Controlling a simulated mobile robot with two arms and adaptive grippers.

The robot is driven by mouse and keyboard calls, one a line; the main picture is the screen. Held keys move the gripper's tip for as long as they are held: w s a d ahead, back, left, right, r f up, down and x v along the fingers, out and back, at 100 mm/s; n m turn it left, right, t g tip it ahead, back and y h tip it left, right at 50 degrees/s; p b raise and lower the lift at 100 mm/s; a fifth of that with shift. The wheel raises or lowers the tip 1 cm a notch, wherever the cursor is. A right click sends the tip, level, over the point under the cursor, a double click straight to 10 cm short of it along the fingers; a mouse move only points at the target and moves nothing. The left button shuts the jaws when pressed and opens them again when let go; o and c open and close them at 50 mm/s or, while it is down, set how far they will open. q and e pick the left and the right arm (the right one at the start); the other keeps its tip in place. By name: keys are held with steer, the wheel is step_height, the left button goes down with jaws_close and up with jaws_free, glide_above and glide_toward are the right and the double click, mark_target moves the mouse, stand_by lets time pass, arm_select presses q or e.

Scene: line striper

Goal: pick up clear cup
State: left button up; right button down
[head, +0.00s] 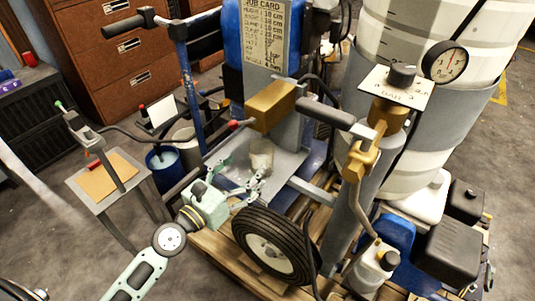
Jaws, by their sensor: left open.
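A small clear cup (261,154) stands on the grey metal shelf of the striper machine, below the brass-coloured block. It is pale and see-through, so its outline is hard to make out. My left gripper (259,178) reaches in from the lower left, just in front of and below the cup in the head view. Its fingers are open and spread, with nothing between them. I cannot tell whether a fingertip touches the cup. My right gripper is not in view.
A black wheel (273,246) stands close to the right of my left gripper. A brass block (271,105) overhangs the shelf behind the cup. A blue bucket (165,164) and a small grey table (112,180) are at left. A large white drum (425,45) fills the right.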

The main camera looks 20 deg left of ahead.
mark_target(253, 160)
arm_select(q)
steer(key=x, duration=0.3)
steer(key=shift+f, duration=0.1)
steer(key=shift+w+p, duration=0.25)
steer(key=shift+p, duration=0.15)
steer(key=shift+w+d+r, duration=0.25)
steer(key=shift+r, duration=0.05)
steer(key=p+x, duration=0.1)
steer(key=x, duration=0.2)
steer(key=shift+w+d+f, duration=0.15)
steer(key=shift+w+d, duration=0.05)
steer(key=shift+w, duration=0.05)
steer(key=shift+w+d+f, duration=0.1)
steer(key=shift+w, duration=0.05)
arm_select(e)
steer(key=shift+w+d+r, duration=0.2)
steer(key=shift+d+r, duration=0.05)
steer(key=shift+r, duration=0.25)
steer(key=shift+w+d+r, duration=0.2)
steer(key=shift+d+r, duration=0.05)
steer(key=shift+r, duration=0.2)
arm_select(q)
steer(key=c, duration=1.4)
